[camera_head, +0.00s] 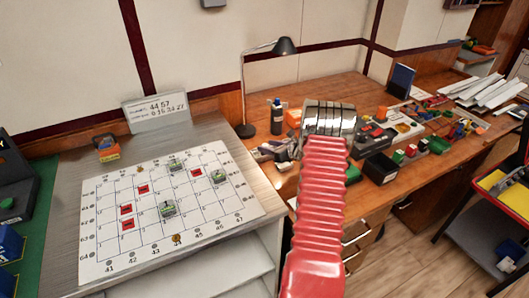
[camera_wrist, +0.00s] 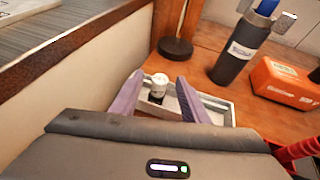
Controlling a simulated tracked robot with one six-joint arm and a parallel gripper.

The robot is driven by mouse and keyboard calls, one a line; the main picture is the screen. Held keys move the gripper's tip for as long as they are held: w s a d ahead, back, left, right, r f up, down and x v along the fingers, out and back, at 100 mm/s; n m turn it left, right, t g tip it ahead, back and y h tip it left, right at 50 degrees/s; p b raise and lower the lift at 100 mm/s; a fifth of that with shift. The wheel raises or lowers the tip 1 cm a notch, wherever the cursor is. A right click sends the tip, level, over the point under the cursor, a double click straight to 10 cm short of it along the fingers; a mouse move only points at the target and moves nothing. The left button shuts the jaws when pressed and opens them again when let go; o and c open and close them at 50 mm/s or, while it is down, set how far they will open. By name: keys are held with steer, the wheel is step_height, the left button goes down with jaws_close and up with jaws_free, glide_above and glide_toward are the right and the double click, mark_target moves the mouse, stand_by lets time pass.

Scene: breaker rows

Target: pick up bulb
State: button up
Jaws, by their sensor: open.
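A small white-topped object with a dark lower part, which looks like the bulb (camera_wrist: 159,88), stands in a shallow grey tray (camera_wrist: 218,107) in the wrist view. My gripper (camera_wrist: 160,77) is open, with its two purple fingers to the left and right of the bulb in the picture. I cannot tell whether the bulb is fully between the fingers or still beyond them. No finger is seen touching it.
A dark bottle (camera_wrist: 238,52) and an orange box (camera_wrist: 287,82) stand right of the tray. A black lamp base (camera_wrist: 176,48) is behind it. The metal-topped cabinet's side (camera_wrist: 70,75) rises close on the left. A numbered board (camera_head: 160,205) lies on that cabinet.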

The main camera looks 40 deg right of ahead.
steer(key=shift+c, duration=0.4)
jaws_close()
stand_by(0.4)
